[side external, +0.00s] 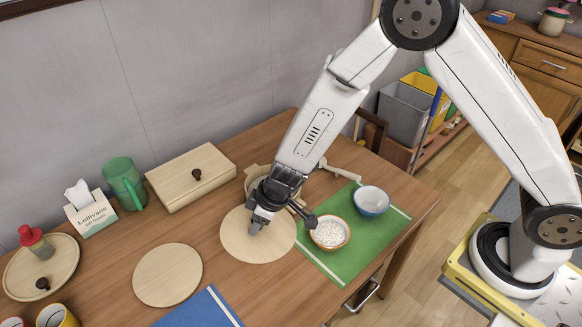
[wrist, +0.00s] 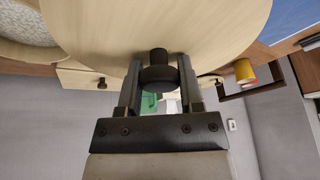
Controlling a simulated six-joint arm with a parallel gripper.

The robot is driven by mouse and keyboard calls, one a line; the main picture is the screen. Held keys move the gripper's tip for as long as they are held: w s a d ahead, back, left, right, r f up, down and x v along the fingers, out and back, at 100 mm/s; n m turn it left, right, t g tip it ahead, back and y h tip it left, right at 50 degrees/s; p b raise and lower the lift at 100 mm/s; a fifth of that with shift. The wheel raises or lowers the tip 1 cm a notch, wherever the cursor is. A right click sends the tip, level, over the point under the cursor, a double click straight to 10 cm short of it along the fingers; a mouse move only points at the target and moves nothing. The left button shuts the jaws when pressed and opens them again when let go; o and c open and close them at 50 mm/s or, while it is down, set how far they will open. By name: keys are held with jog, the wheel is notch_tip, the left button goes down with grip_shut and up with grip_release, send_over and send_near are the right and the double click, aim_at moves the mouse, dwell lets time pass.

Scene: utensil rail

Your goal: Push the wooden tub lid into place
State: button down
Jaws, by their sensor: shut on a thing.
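The wooden lid (side external: 238,243) is a pale round disc with a dark knob (wrist: 158,76). My gripper (side external: 260,221) is shut on that knob, and the lid fills the top of the wrist view (wrist: 205,25). The wooden tub (side external: 254,177) is behind my gripper in the side view and is partly hidden by it. In the wrist view a pale rim with whitish grainy contents (wrist: 22,28) shows beside the lid at top left; it looks like the open tub. The lid is beside the tub, not on it. I cannot tell its height above the table.
A bowl of white grains (side external: 330,234) and a blue-white bowl (side external: 371,201) stand on the green mat (side external: 345,263), close right of the lid. A round board (side external: 168,275), a knobbed wooden box (side external: 190,182) and a green mug (side external: 124,186) are to the left.

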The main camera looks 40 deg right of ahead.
jog(key=shift+w+d+r, duration=0.1)
jog(key=shift+w+d, duration=0.15)
jog(key=shift+w, duration=0.4)
jog(key=shift+w+d, duration=0.2)
jog(key=shift+w, duration=0.45)
jog(key=w+d, duration=1.2)
jog(key=d, duration=0.3)
jog(key=shift+w+d+h, duration=0.25)
jog(key=shift+w+h, duration=0.05)
jog(key=shift+w, duration=0.1)
jog(key=shift+f, duration=2.8)
jog(key=shift+f, duration=1.05)
jog(key=shift+c, duration=0.8)
grip_release()
jog(key=shift+r, duration=0.1)
